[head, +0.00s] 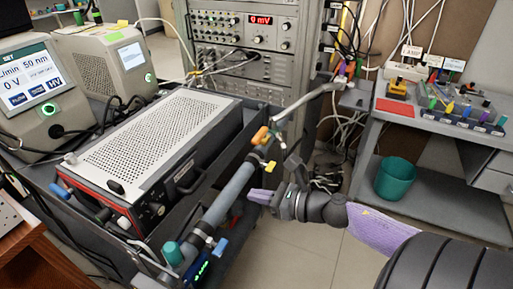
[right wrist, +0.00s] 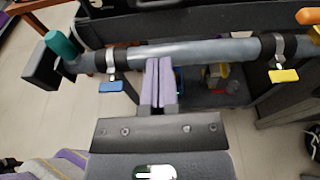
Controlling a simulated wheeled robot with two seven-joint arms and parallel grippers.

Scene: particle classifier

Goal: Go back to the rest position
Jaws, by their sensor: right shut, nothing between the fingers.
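My right gripper (head: 260,196) has lilac fingers and is shut and empty. In the head view it is just right of a grey tube (head: 229,194) on the cart's front side. In the right wrist view its shut fingers (right wrist: 160,80) point towards the middle of the tube (right wrist: 185,52), between a blue-tabbed clamp (right wrist: 108,84) and a yellow-tabbed clamp (right wrist: 283,74). I cannot tell whether the fingers touch the tube. My left gripper is not in view.
A perforated-top instrument box (head: 150,140) sits on the dark cart. An equipment rack (head: 248,68) stands behind. At right, a grey bench (head: 450,130) carries small coloured parts, with a teal bin (head: 396,180) on its lower shelf. Open floor (head: 310,255) lies below my right arm.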

